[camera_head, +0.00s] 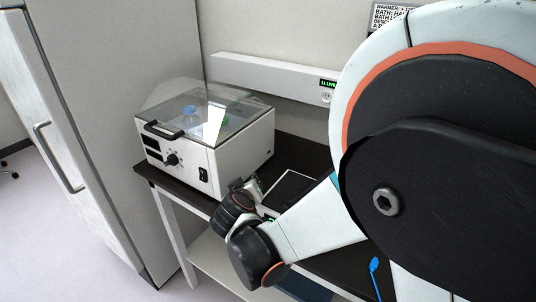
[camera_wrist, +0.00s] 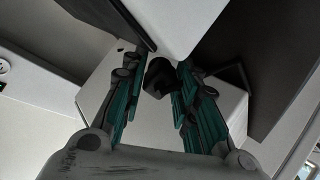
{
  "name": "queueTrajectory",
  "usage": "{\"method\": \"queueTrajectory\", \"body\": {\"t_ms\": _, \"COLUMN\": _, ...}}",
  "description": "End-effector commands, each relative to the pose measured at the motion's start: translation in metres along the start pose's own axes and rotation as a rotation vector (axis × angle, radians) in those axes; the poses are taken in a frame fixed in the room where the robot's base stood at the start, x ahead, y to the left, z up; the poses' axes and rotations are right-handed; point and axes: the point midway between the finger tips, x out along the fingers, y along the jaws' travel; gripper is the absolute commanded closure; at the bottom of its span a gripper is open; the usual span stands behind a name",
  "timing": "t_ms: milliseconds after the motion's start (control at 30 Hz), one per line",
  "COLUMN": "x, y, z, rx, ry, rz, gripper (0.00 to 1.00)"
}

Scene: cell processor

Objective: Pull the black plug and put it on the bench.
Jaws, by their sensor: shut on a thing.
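My gripper (camera_head: 248,186) is low over the bench, close to the front right corner of the white bath unit (camera_head: 236,165). In the wrist view its teal-lined fingers (camera_wrist: 158,80) close around a small black piece, which looks like the black plug (camera_wrist: 159,77). A pale box-like surface shows right behind the plug. I cannot tell whether the plug touches it or is clear of it. In the head view the plug is hidden by my gripper and arm. The dark bench top (camera_head: 297,152) runs to the right of the unit.
The bath unit has a clear lid, with blue- and green-topped items inside. A wall rail (camera_head: 265,76) carries a green display and a round socket (camera_head: 327,97). A dark flat panel (camera_head: 288,190) lies on the bench beside my gripper. A tall cabinet (camera_head: 110,120) stands left.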

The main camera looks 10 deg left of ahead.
Motion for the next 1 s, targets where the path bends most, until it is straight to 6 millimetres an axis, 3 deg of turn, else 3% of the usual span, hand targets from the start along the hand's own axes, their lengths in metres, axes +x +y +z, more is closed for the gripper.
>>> {"method": "queueTrajectory", "body": {"t_ms": 133, "x": 0.0066, "y": -0.0061, "z": 0.0106, "rx": 0.000, "ry": 0.000, "rz": 0.000, "gripper": 1.00}}
{"method": "queueTrajectory", "body": {"t_ms": 433, "x": 0.0071, "y": -0.0065, "z": 0.0114, "rx": 0.000, "ry": 0.000, "rz": 0.000, "gripper": 1.00}}
{"method": "queueTrajectory", "body": {"t_ms": 467, "x": 0.0071, "y": -0.0065, "z": 0.0114, "rx": 0.000, "ry": 0.000, "rz": 0.000, "gripper": 0.70}}
{"method": "queueTrajectory", "body": {"t_ms": 567, "x": 0.0071, "y": -0.0065, "z": 0.0114, "rx": 0.000, "ry": 0.000, "rz": 0.000, "gripper": 0.49}}
{"method": "queueTrajectory", "body": {"t_ms": 1000, "x": 0.0039, "y": -0.0036, "z": 0.0064, "rx": 0.000, "ry": 0.000, "rz": 0.000, "gripper": 0.49}}
